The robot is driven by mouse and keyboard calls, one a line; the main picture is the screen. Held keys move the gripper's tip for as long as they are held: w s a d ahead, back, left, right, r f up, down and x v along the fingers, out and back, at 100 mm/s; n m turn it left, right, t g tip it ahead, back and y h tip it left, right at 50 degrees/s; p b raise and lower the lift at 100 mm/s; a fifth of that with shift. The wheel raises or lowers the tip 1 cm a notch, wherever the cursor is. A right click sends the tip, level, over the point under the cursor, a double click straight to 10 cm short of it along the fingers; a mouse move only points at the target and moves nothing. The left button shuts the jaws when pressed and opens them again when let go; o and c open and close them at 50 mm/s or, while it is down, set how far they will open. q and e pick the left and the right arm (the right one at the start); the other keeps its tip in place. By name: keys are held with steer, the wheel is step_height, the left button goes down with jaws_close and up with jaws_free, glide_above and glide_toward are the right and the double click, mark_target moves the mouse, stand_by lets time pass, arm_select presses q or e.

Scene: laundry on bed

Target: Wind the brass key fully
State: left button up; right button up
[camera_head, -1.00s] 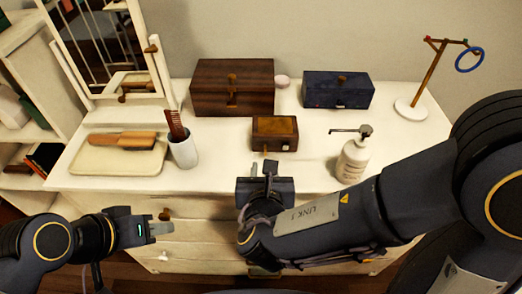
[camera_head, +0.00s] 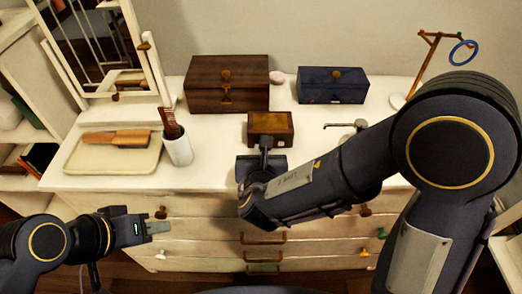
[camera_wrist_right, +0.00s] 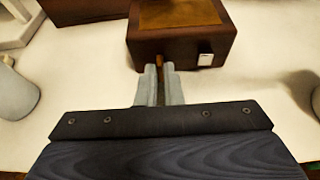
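A small brown wooden box (camera_head: 270,128) with a lighter top panel stands near the dresser's front edge. In the right wrist view the box (camera_wrist_right: 225,40) fills the upper middle, with a pale square on its front face. The brass key (camera_wrist_right: 160,61) sticks out of that face. My right gripper (camera_wrist_right: 159,75) has its fingers close together, one on each side of the key, and appears shut on it. In the head view the right gripper (camera_head: 265,150) reaches the box front. My left gripper (camera_head: 158,227) hangs low at the left; its finger gap is unclear.
A large brown box (camera_head: 228,95) and a dark blue box (camera_head: 332,92) stand behind. A cup with a comb (camera_head: 178,150), a tray (camera_head: 85,155) and a mirror are at left.

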jaws_close()
steer(key=shift+f+b, duration=0.15)
steer(key=shift+b, duration=0.3)
steer(key=m+y+b, duration=0.1)
steer(key=b, duration=0.3)
steer(key=m+y+b, duration=0.1)
steer(key=b, duration=0.3)
steer(key=m+y+b, duration=0.1)
steer(key=m+b, duration=0.1)
steer(key=b, duration=0.2)
steer(key=shift+d+f, duration=0.2)
steer(key=shift+d, duration=0.1)
steer(key=shift+r+m+b, duration=0.2)
steer(key=shift+m+b, duration=0.2)
steer(key=shift+b, duration=0.45)
steer(key=o, duration=0.5)
jaws_free()
steer(key=shift+s+r, duration=0.1)
